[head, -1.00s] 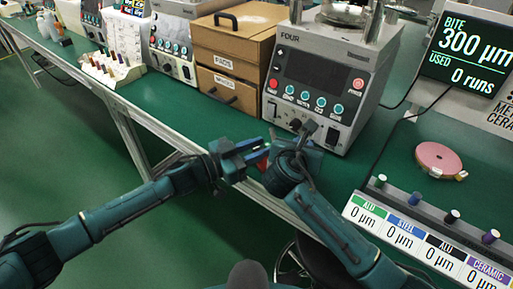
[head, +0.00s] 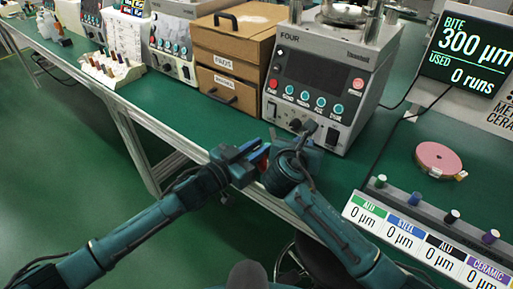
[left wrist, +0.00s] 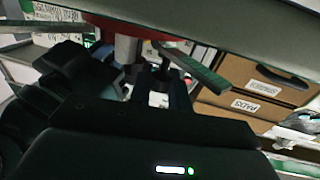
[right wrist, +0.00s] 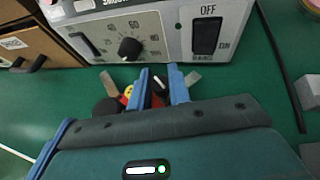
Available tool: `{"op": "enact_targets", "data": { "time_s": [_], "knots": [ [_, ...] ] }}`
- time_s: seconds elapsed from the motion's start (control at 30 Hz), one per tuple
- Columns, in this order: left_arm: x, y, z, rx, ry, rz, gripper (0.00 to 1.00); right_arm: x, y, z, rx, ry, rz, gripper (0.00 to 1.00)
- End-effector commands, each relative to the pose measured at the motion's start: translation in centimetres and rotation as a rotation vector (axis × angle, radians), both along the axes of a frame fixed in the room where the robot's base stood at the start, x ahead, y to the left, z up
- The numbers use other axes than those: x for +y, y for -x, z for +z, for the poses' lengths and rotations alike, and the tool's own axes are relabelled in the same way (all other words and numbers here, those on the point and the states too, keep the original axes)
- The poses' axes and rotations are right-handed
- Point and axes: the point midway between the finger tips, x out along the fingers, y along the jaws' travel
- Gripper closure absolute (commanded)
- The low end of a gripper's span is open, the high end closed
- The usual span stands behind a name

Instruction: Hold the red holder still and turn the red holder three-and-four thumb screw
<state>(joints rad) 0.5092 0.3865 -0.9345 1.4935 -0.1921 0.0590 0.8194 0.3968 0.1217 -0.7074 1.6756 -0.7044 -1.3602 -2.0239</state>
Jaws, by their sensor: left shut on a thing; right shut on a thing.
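The red holder (head: 265,161) shows as a small red patch between my two grippers, in front of machine FOUR. My left gripper (head: 256,153) is shut on it from the left. In the left wrist view a red part of the holder (left wrist: 120,24) spans the top, above the dark fingers. My right gripper (head: 300,150) is close beside it on the right. In the right wrist view its blue fingers (right wrist: 160,86) are shut on a small part, with red and yellow pieces next to them. The three-and-four thumb screw is mostly hidden between these fingers.
Machine FOUR (head: 320,75) stands just behind the grippers, its knob and switch close to the right fingers. Wooden drawers (head: 228,60) stand left of it. A pink disc (head: 440,158) and a row of labelled knobs lie right. The green bench is clear left of the grippers.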

Motion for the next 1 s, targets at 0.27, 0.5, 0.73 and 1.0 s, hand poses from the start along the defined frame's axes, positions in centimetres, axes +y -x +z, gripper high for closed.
{"op": "enact_targets", "data": {
  "time_s": [0.27,0.5,0.73,1.0],
  "knots": [
    [-0.34,0.17,0.22,0.001,0.010,0.172,1.00,0.13,0.02,0.00,0.001,-0.001,0.003,1.00],
    [-0.21,0.10,0.30,-0.002,0.006,0.260,1.00,0.20,0.04,-0.02,0.001,-0.001,0.005,1.00],
    [-0.03,0.05,0.21,0.000,0.003,0.286,1.00,0.22,0.04,-0.02,0.001,-0.001,0.005,1.00],
    [-0.02,0.04,0.20,-0.001,0.002,0.286,1.00,0.19,0.04,-0.03,0.001,-0.001,0.005,1.00]
  ]
}}
